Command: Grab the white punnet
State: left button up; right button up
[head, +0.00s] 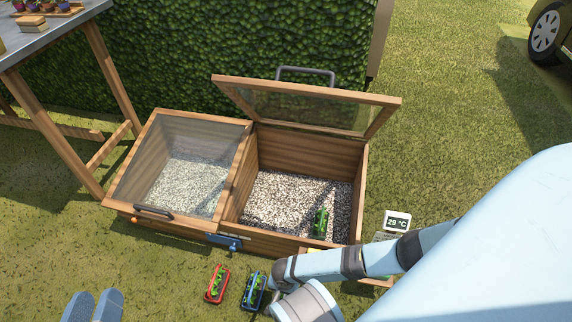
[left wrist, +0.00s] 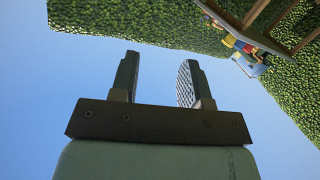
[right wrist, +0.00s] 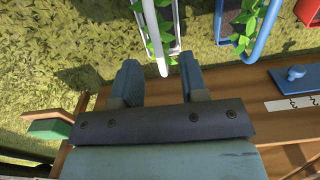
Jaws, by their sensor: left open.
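The white punnet (right wrist: 177,38), with a thin white handle and green plants, is at the top of the right wrist view. In the head view it is not visible; my right arm covers that area. My right gripper (right wrist: 159,68) is open, its fingers well apart. The end of the white handle shows between the fingertips; I cannot tell how deep it sits or whether it touches. My left gripper (head: 93,305) is open and empty at the lower left of the head view, and it points at sky and hedge in the left wrist view (left wrist: 159,75).
A blue punnet (head: 245,300) and a red punnet (head: 208,297) stand on the grass. Behind them is a wooden cold frame (head: 290,240), its right lid raised, with a green punnet (head: 320,222) on the gravel. A table (head: 62,28) stands at upper left.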

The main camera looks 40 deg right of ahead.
notch_tip(320, 180, down, 3)
jog(key=shift+r+b, duration=0.1)
jog(key=shift+b, duration=0.45)
jog(key=f+b, duration=0.3)
jog(key=f, duration=0.1)
jog(key=shift+d+f+b, duration=0.1)
jog(key=shift+d+b, duration=0.25)
jog(key=shift+d, duration=0.05)
jog(key=shift+f+b, duration=0.3)
jog(key=shift+f, duration=0.15)
pick_arm(q)
jog(key=w+m, duration=0.1)
jog(key=w+a+m+t, duration=0.1)
jog(key=m+t, duration=0.1)
jog(key=shift+w+a+r+m+h, duration=0.1)
jog(key=shift+w+a+m+h, duration=0.25)
jog(key=shift+w+m+h, duration=0.05)
pick_arm(e)
jog(key=shift+c, duration=0.2)
grip_shut()
